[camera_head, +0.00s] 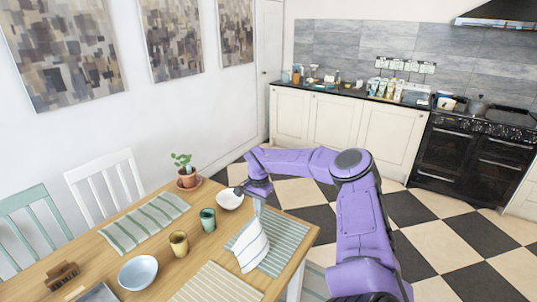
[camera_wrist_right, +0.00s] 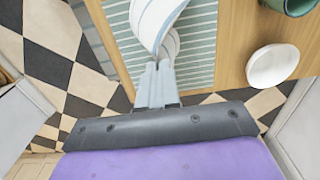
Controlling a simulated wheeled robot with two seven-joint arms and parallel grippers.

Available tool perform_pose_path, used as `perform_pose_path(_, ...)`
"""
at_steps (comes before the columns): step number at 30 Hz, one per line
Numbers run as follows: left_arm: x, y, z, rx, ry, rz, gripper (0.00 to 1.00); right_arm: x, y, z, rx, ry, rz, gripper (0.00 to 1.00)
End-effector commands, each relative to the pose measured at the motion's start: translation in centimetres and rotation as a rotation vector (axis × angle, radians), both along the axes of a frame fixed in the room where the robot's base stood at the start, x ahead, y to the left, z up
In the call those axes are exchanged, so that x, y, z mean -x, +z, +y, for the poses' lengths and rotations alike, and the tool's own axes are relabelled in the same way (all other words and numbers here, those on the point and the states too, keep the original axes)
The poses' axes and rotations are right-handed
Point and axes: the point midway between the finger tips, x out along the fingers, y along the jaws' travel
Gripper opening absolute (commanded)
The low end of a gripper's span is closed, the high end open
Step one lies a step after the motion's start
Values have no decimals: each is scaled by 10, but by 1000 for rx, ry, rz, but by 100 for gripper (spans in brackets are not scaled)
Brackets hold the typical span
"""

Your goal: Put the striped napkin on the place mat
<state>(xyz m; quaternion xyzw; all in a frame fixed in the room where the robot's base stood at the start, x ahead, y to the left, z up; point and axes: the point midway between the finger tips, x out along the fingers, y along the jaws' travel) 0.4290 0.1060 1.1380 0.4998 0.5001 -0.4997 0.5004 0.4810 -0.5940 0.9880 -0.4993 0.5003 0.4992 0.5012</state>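The striped napkin (camera_head: 252,249), white with blue-grey stripes, hangs bunched from my right gripper (camera_head: 258,204). In the right wrist view, the fingers (camera_wrist_right: 157,70) are shut on one end of the napkin (camera_wrist_right: 150,18). The napkin is over the green-and-white striped place mat (camera_head: 289,240) at the table's right end, which also shows in the wrist view (camera_wrist_right: 198,50). I cannot tell whether its lower end touches the mat. My left gripper is not in view.
The wooden table (camera_head: 185,262) also holds a green cup (camera_head: 208,220), a yellow cup (camera_head: 179,244), a white bowl (camera_head: 230,199), a pale blue bowl (camera_head: 138,272) and a potted plant (camera_head: 187,177). Other striped mats lie at the back left (camera_head: 145,222) and front (camera_head: 217,285).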

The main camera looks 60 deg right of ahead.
Motion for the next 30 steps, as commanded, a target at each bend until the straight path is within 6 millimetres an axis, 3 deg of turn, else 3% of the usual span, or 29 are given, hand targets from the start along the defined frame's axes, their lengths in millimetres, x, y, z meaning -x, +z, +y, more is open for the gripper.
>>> perform_pose_path(1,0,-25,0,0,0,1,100,-2,-16,-17,5,-7,2,0)
perform_pose_path(3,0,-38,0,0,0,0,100,-4,-17,-36,5,-5,1,0)
perform_pose_path(9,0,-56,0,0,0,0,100,-8,-12,-66,2,1,2,0)
perform_pose_path(25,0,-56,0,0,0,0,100,-8,-7,-73,0,-4,0,0)
perform_pose_path(30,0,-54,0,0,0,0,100,7,-3,-84,-3,-162,-3,0)
